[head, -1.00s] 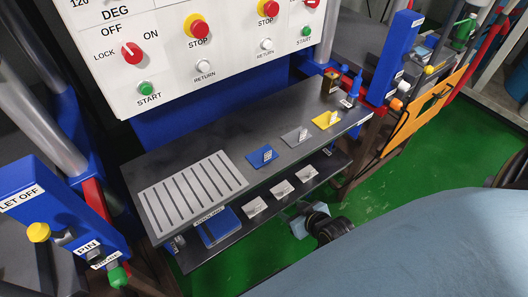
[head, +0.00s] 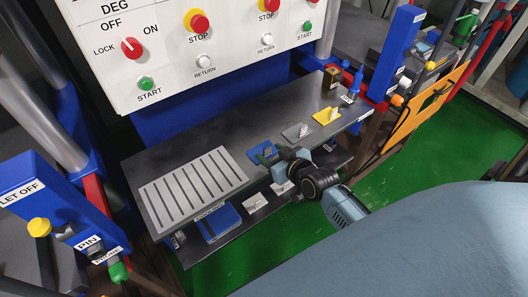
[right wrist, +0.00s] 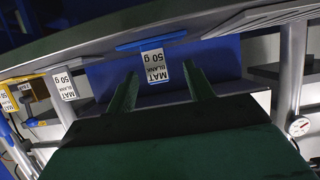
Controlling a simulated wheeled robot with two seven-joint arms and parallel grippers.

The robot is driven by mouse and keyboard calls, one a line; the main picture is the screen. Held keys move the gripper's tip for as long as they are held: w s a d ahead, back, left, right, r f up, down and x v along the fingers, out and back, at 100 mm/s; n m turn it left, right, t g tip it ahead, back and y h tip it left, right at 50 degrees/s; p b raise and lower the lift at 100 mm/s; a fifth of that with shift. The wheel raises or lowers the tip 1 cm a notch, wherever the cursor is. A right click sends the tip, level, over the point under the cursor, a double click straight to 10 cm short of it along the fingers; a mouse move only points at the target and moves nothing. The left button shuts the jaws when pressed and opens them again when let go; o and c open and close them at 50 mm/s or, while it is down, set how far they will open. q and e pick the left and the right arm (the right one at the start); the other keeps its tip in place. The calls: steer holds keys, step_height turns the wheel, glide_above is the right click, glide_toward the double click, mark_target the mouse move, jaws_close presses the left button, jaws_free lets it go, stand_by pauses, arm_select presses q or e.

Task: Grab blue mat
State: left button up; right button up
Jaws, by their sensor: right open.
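The blue mat (head: 257,157) lies flat near the front edge of the dark upper shelf, between the slotted plate and the grey mat. My right gripper (head: 277,155) is at its right side and hides part of it. In the right wrist view the mat shows as a thin blue edge (right wrist: 152,41), with a white label tab (right wrist: 155,66) reading MAT BLANK 50 g. My right gripper's fingers (right wrist: 161,72) are open, one on each side of the tab in the picture. I cannot tell if they touch it. My left gripper is out of view.
A grey mat (head: 295,132) and a yellow mat (head: 326,116) lie to the right on the shelf (head: 225,140). The slotted plate (head: 193,187) is at the left. The control panel (head: 170,45) stands behind.

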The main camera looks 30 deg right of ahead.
mark_target(268, 150)
steer(key=b+x, duration=0.1)
steer(key=x, duration=0.4)
steer(key=shift+w+d, duration=0.1)
steer(key=shift+d, duration=0.1)
steer(key=c, duration=1.1)
